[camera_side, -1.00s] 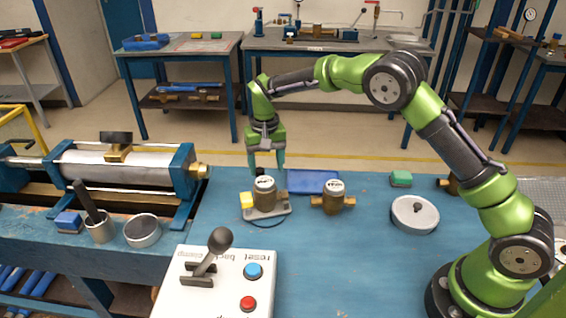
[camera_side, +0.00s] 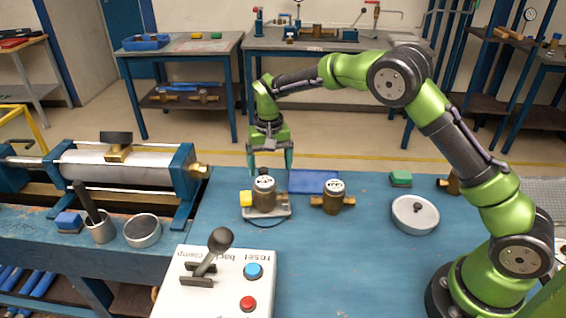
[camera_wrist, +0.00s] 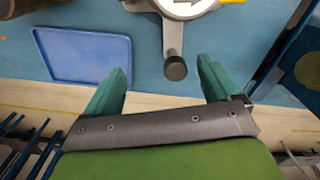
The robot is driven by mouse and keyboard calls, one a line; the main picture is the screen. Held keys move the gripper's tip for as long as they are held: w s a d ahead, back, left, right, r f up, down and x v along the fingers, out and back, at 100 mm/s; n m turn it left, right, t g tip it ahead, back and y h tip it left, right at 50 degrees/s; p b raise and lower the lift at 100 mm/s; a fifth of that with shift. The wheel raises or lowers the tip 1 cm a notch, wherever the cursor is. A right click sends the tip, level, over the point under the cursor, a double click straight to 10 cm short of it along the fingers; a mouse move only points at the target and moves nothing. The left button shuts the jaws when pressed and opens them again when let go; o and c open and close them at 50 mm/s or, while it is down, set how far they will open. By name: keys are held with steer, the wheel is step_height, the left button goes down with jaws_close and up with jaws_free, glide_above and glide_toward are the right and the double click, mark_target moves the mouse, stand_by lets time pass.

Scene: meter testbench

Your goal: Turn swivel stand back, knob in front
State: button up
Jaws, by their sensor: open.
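The swivel stand (camera_side: 281,212) is a grey plate on the blue bench, bearing a brass meter with a white-topped dial (camera_side: 264,183) and a yellow block (camera_side: 246,199). In the wrist view its grey arm (camera_wrist: 173,38) ends in a dark knob (camera_wrist: 176,68). The knob lies on the far side of the meter in the side view, partly hidden behind it. My gripper (camera_side: 270,168) is open behind the meter. In the wrist view my gripper (camera_wrist: 162,70) has a green finger to each side of the knob, with gaps on both sides; it holds nothing.
A second brass meter (camera_side: 333,198) stands right of the stand. A blue tray (camera_side: 315,180) lies behind it. A control box (camera_side: 222,275) with lever and buttons is in front, a cylinder clamp (camera_side: 125,168) left.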

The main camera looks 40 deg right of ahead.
steer(key=shift+r, duration=0.1)
steer(key=shift+r, duration=2.7)
steer(key=r+m, duration=0.1)
steer(key=w+a+r+m, duration=0.1)
steer(key=shift+a+r+m, duration=0.1)
steer(key=shift+a+m, duration=0.1)
steer(key=shift+m, duration=0.1)
steer(key=shift+f, duration=2.75)
steer(key=shift+f, duration=0.25)
steer(key=shift+f, duration=0.85)
